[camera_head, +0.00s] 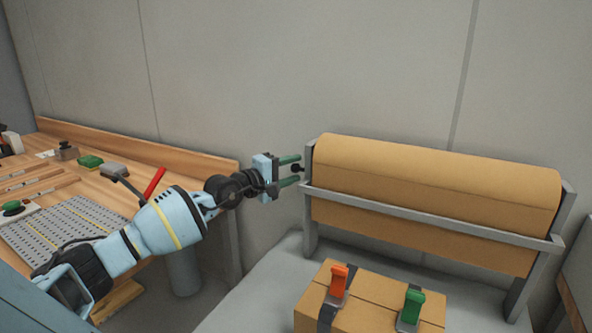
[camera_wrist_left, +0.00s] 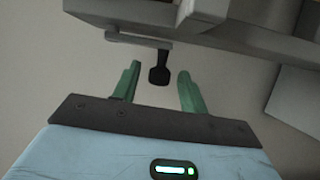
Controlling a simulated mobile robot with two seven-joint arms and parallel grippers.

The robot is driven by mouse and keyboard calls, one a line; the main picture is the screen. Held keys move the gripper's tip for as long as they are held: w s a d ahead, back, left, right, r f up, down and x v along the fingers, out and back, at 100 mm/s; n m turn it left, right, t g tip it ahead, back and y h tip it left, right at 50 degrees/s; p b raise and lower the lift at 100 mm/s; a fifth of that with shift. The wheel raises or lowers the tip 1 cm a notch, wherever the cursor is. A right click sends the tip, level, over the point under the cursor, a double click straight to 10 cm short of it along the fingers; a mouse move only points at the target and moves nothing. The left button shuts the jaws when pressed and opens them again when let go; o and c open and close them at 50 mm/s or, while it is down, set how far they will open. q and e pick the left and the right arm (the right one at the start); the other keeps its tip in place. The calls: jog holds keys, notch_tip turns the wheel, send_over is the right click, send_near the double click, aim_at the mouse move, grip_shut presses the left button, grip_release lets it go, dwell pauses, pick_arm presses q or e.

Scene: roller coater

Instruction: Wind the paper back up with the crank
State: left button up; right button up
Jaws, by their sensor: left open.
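The paper roll (camera_head: 430,180) is a wide brown roll in a grey metal stand (camera_head: 312,215), with a sheet hanging below the front bar. The crank's black knob (camera_head: 297,168) is at the stand's left end. In the left wrist view the crank (camera_wrist_left: 159,70) shows as a grey arm with a black handle. My left gripper (camera_head: 289,172) is open, with its green fingers pointing at the crank. In the wrist view the handle's end appears between the fingertips (camera_wrist_left: 157,82), with gaps on both sides. My right gripper is not in view.
A wooden workbench (camera_head: 190,160) with a perforated grey plate and small tools is at left. A plain wall is behind the stand.

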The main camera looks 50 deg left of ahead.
pick_arm(q)
jog(key=shift+w+d, duration=0.15)
jog(key=shift+w, duration=0.6)
